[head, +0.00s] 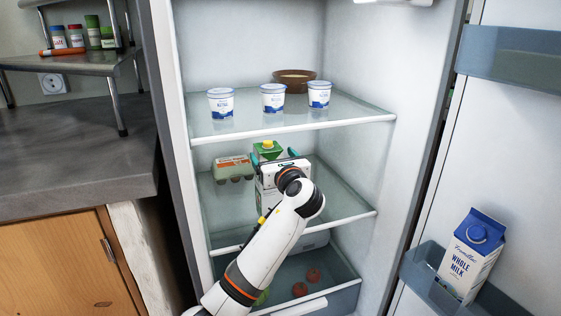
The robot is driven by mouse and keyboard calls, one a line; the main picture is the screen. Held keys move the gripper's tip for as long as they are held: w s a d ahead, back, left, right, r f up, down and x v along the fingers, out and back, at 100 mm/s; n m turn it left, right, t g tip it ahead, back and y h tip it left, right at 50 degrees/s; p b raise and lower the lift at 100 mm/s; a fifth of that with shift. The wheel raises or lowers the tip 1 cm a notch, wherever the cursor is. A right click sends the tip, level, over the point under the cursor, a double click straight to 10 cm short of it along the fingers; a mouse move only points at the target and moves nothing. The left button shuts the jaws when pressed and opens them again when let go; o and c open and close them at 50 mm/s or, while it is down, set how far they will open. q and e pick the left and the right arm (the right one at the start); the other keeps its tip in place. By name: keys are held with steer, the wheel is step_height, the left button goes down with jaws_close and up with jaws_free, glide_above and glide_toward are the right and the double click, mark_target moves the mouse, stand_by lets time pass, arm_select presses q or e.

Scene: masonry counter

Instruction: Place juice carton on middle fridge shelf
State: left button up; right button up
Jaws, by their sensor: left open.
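The juice carton (267,148), with a green top and a yellow cap, stands upright on the middle fridge shelf (345,213). My left gripper (274,157) reaches into the fridge in front of it. Its teal fingertips are apart, one at each side of the carton's upper part, so the gripper is open. I cannot tell whether either finger touches the carton. The gripper and arm hide much of the carton's body and its base. My right gripper is not in view.
An egg carton (233,168) sits left of the juice carton. Yogurt cups (273,98) and a brown bowl (295,80) stand on the upper shelf. A drawer below holds fruit (313,274). The open door's bin holds a milk carton (472,255). The middle shelf's right side is clear.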

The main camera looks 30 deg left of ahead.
arm_select(q)
steer(key=shift+p+v, duration=0.65)
steer(key=shift+v, duration=2.05)
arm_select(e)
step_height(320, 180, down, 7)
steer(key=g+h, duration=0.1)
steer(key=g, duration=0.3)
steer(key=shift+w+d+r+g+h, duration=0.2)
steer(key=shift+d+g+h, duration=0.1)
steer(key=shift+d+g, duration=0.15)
arm_select(q)
steer(key=s+d+f+n+t+h, duration=0.2)
steer(key=s+d+f+n+h, duration=0.1)
steer(key=d+f+h, duration=0.3)
steer(key=s+d+f+n+t+h, duration=0.1)
steer(key=s+d+f+n+h, duration=0.25)
steer(key=f, duration=0.35)
steer(key=s+d+n+t+h, duration=0.1)
steer(key=s+d+n+h, duration=0.3)
steer(key=s+n, duration=0.3)
steer(key=s+d+n+t+h, duration=0.1)
steer(key=s+d+n+h, duration=0.3)
steer(key=s+n, duration=0.4)
steer(key=shift+d+n, duration=0.45)
steer(key=shift+n, duration=0.6)
steer(key=shift+s+r, duration=0.1)
